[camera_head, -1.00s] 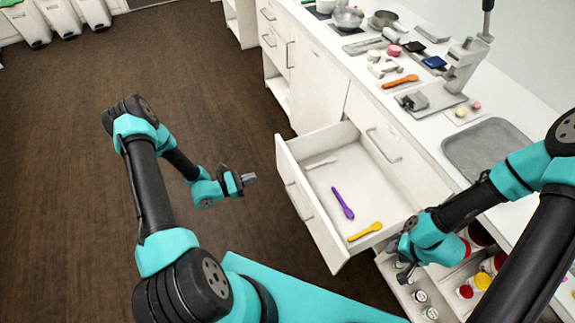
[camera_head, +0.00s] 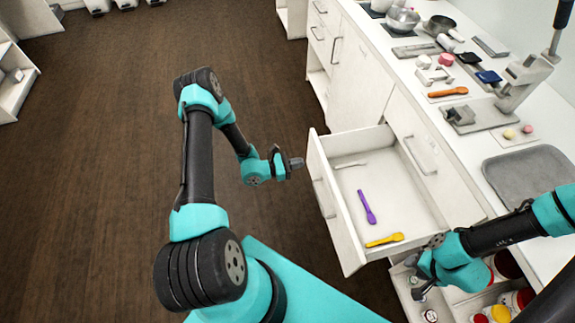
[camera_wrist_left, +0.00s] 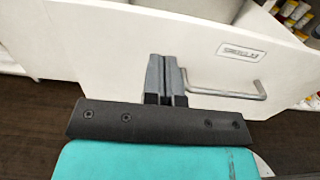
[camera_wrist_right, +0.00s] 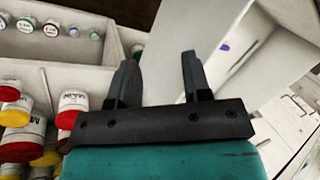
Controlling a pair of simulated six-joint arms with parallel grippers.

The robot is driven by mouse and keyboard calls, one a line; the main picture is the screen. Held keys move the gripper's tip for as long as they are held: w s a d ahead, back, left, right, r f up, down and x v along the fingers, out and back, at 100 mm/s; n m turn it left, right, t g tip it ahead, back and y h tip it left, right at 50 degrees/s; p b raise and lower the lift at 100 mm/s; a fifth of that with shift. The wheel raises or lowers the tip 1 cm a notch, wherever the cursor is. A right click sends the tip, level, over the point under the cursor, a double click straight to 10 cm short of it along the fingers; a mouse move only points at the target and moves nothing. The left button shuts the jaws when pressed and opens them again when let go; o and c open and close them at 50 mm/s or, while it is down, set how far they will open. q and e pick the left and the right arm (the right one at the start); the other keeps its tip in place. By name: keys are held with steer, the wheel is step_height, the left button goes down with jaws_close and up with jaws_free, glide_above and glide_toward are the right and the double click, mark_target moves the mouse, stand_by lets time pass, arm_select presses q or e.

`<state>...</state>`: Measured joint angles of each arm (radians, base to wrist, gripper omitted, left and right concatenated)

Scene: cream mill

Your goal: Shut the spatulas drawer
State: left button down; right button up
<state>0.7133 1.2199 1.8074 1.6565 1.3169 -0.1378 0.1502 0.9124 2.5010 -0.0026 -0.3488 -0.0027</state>
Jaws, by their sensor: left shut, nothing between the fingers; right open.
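The spatulas drawer (camera_head: 322,195) stands pulled out from the white cabinet. A purple spatula (camera_head: 367,207), a yellow spatula (camera_head: 384,240) and a pale one (camera_head: 350,164) lie in it. My left gripper (camera_head: 298,163) is shut and empty just outside the drawer front. In the left wrist view its fingers (camera_wrist_left: 166,62) point at the drawer front (camera_wrist_left: 120,50), beside the bar handle (camera_wrist_left: 240,96); contact cannot be told. The label on the front is too small to read. My right gripper (camera_wrist_right: 160,70) is open and empty beside the drawer's near right corner.
Jars with red and yellow lids (camera_wrist_right: 72,110) stand on open shelving below the right gripper. The worktop carries a grey tray (camera_head: 525,172), a press (camera_head: 520,85), bowls and an orange spatula (camera_head: 448,92). The floor (camera_head: 110,180) left of the drawer is clear.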

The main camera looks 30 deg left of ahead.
mark_target(320, 159)
arm_select(q)
steer(key=x, duration=0.6)
steer(key=shift+w+d, duration=0.15)
steer(key=shift+d, duration=0.05)
steer(key=shift+w, duration=0.1)
